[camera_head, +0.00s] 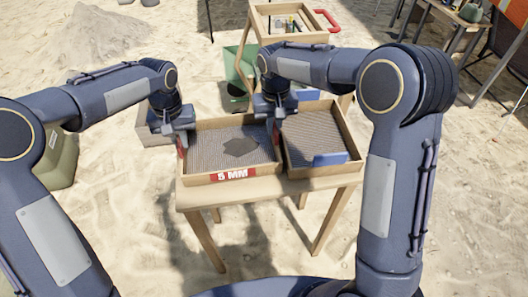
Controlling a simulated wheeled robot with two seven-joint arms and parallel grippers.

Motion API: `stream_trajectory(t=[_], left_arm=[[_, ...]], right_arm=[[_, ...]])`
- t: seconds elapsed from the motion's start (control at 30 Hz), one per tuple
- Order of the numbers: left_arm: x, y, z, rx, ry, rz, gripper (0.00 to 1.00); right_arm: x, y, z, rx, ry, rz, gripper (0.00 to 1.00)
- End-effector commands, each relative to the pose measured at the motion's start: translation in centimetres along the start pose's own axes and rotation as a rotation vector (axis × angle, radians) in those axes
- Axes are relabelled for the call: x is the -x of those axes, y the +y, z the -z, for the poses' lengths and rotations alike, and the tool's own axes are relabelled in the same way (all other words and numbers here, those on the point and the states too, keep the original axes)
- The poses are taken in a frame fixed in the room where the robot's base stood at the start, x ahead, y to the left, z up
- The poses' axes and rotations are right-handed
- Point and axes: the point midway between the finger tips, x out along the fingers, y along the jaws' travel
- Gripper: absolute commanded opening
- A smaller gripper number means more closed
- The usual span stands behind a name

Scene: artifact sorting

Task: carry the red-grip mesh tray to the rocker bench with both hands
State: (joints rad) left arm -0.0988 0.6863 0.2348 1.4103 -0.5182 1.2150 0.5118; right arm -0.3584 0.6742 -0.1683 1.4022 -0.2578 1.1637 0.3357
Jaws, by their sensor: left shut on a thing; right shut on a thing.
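The red-grip mesh tray (206,178) is a wooden frame with grey mesh and a red "5 MM" label on its front wall. A dark flat piece (240,146) lies on its mesh. My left gripper (182,141) is shut on the tray's left side, at a red grip. My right gripper (275,131) is shut on its right side, where the grip is mostly hidden. The tray looks level, at the wooden table (270,189); I cannot tell if it touches the top. A wooden stand (259,27) with a red handle (328,20), possibly the rocker bench, is at the back.
A second mesh tray (345,140) with blue grips sits close on the right. A green bin (232,72) stands behind the table. A sand heap (95,35) is at the back left, and a cluttered table (470,20) at the back right.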

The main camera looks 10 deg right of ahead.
Motion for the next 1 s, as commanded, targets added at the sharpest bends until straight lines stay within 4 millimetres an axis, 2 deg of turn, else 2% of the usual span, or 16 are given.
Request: stream_trajectory(t=[0.03, 0.2, 0.47, 0.57, 0.67, 1.0], left_arm=[[-0.2, 0.0, 0.0, 0.0, 0.001, 0.0, 0.11], [-0.1, 0.0, 0.0, 0.0, 0.0, 0.0, 0.31], [0.0, 0.0, 0.0, 0.0, 0.0, 0.0, 0.31], [0.7, 0.0, 0.1, 0.0, 0.003, 0.0, 0.31], [2.1, 0.0, 0.1, 0.0, 0.005, 0.0, 0.31], [9.2, 0.1, 0.1, 0.0, 0.004, -0.002, 0.31]], right_arm=[[-0.2, 0.0, 0.0, 0.0, 0.001, 0.0, 0.11], [-0.1, 0.0, 0.0, 0.0, 0.0, 0.0, 0.3], [-0.1, 0.0, 0.0, 0.0, 0.0, 0.0, 0.3], [-0.1, 0.0, 0.0, 0.0, 0.0, 0.0, 0.3], [-0.1, 0.0, 0.0, 0.0, 0.0, 0.0, 0.3], [-0.1, 0.0, 0.0, 0.0, 0.0, 0.0, 0.3]])
